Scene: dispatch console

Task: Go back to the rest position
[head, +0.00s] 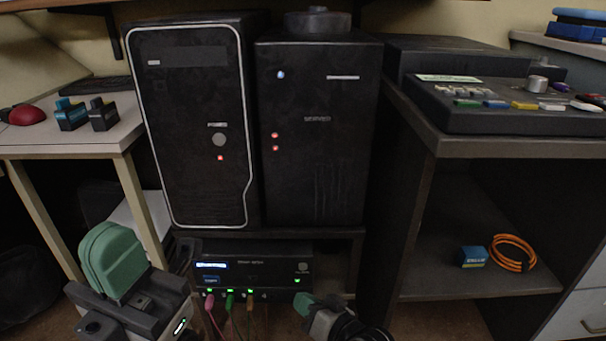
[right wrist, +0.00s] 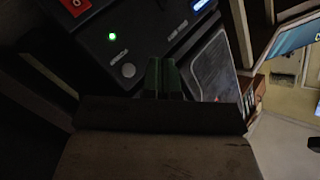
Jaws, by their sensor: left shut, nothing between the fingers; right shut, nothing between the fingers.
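My left gripper (head: 108,258), with green fingers, is at the lower left of the head view, in front of the light side table. Its fingers are together and empty. My right gripper (head: 308,303) is low at bottom centre, just in front of the right end of the black network box (head: 252,273). In the right wrist view its green fingers (right wrist: 164,77) are closed with nothing between them, and the box's dark face with a green light (right wrist: 113,37) is close ahead. I cannot tell whether the fingers touch it.
Two black computer towers (head: 195,125) (head: 318,140) stand above the box. Pink, green and orange cables (head: 229,312) hang from its front ports. A dark shelf unit (head: 470,285) on the right holds a control panel (head: 500,115), a blue box (head: 472,256) and an orange cable coil (head: 513,253).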

